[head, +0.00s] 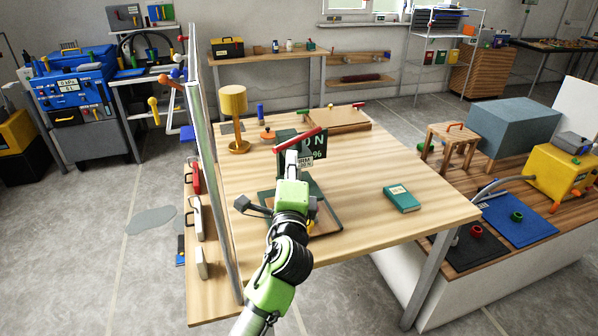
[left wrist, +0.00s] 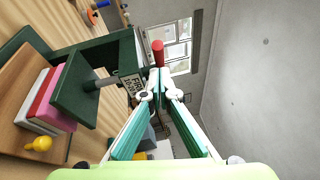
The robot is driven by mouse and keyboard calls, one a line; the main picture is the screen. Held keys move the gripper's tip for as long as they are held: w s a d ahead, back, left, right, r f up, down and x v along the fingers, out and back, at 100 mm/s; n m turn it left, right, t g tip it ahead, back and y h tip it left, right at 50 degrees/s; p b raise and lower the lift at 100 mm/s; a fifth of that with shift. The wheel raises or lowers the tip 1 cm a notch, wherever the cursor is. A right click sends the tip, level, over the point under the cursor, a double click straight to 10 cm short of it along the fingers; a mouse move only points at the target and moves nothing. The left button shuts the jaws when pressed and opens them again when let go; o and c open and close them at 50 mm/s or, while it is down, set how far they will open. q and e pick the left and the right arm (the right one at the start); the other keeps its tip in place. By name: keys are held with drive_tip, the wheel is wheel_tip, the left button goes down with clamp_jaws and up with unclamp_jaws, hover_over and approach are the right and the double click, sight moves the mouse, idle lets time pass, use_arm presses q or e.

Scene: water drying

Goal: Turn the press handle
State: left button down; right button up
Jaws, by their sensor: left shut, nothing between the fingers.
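The dark green press (head: 317,142) stands on the wooden table, with a red handle (head: 298,140) across its top. The press also shows in the left wrist view (left wrist: 75,97), with its plate above a stack of pink, white and red books (left wrist: 50,100). My left gripper (head: 291,157) is shut and empty, its fingertips close to the red handle. In the left wrist view the tips (left wrist: 160,76) meet just below the red end of the handle (left wrist: 157,52); I cannot tell whether they touch. My arm hides part of the press base. My right gripper is out of view.
A yellow lamp (head: 234,102) stands left of the press. A teal book (head: 402,199) lies on the table (head: 370,165) at the right, with free room around it. An upright panel (head: 208,180) borders the table's left side. A wooden board (head: 337,120) lies behind.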

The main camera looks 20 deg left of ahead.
sight(276, 150)
use_arm(q)
drive_tip(key=shift+w+a+r, duration=0.15)
drive_tip(key=shift+w+a, duration=0.1)
drive_tip(key=shift+a, duration=0.3)
drive_tip(key=a+p, duration=0.2)
drive_tip(key=a, duration=0.1)
drive_tip(key=shift+w+r, duration=0.1)
drive_tip(key=shift+w, duration=0.3)
drive_tip(key=shift+a, duration=0.15)
drive_tip(key=shift+f, duration=0.2)
